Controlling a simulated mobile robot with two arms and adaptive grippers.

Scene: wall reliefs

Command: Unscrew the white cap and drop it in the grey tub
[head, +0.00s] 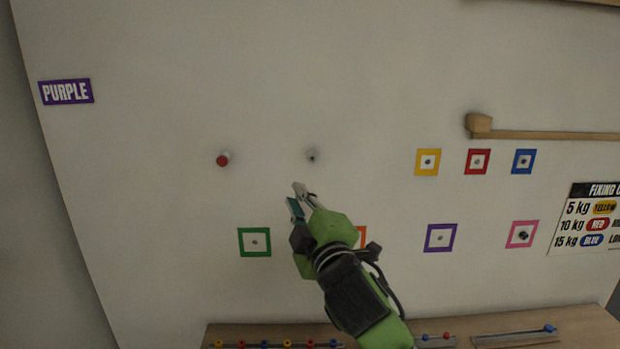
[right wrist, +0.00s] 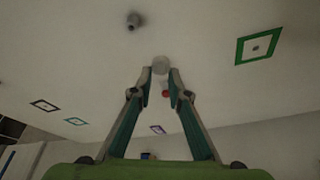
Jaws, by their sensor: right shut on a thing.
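My right gripper (head: 299,199) is in front of the white wall, just below a short grey stud (head: 312,155). In the right wrist view its fingers (right wrist: 160,76) are shut on the round, pale white cap (right wrist: 160,64), which sits at the fingertips. The cap is apart from the grey stud, which also shows in the wrist view (right wrist: 133,20) with nothing on its end. In the head view I cannot clearly pick out the cap at the fingertips. The grey tub is not seen in either view. My left gripper is not in view.
A red-capped stud (head: 222,160) sticks out left of the grey one. Coloured square frames, such as the green one (head: 254,242), line the wall. A wooden bar (head: 545,135) juts out at right. A wooden shelf (head: 580,325) with coloured pegs runs below.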

